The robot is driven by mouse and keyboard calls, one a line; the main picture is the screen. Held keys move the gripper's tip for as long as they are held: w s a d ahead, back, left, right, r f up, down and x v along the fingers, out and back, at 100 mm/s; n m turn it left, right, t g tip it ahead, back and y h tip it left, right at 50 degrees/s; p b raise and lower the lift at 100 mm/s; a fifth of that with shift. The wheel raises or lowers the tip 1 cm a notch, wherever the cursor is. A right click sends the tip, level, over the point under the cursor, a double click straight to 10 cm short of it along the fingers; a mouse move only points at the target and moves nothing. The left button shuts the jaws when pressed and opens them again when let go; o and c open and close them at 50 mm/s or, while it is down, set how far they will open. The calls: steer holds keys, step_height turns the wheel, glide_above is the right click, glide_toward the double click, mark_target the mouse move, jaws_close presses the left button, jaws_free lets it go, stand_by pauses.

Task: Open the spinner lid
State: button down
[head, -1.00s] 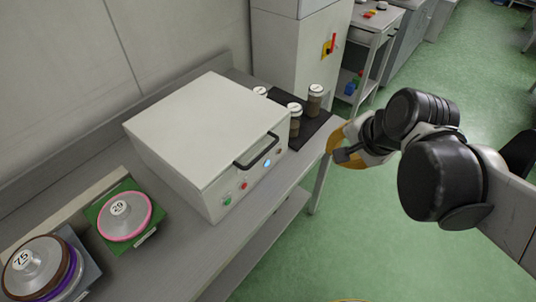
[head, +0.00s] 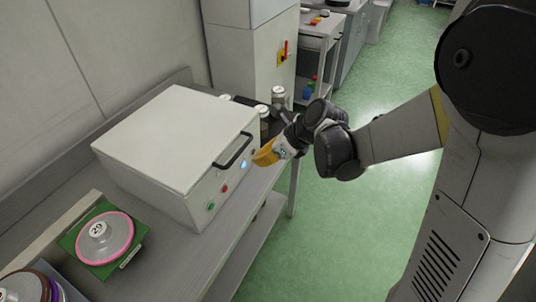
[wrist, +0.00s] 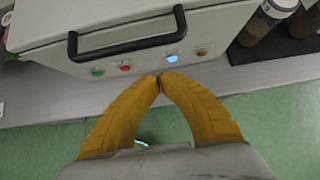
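The spinner is a white box (head: 205,190) on the grey bench, with its flat lid (head: 170,135) down. A black bar handle (head: 233,150) sits on the lid's front edge. In the wrist view the handle (wrist: 125,45) spans the upper left, above a row of buttons and a lit blue one (wrist: 172,58). My gripper (head: 262,158) is in front of the box's right part, near the handle's right end. In the wrist view the yellow fingertips of my gripper (wrist: 160,78) meet just below the blue button, with nothing between them. They look apart from the handle.
A pink-rimmed weight (head: 104,237) on a green base and a stacked purple-and-brown one (head: 25,290) lie at the front left. Capped jars (head: 278,96) stand on a dark mat right of the box. Green floor is clear ahead of the bench.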

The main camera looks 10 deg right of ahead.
steer(key=shift+w+a+r+b, duration=0.3)
steer(key=shift+w+a+r, duration=0.15)
steer(key=shift+a, duration=0.15)
steer(key=shift+w+a+r+b, duration=0.3)
steer(key=shift+w+a, duration=0.1)
steer(key=shift+a, duration=0.15)
steer(key=shift+r, duration=0.1)
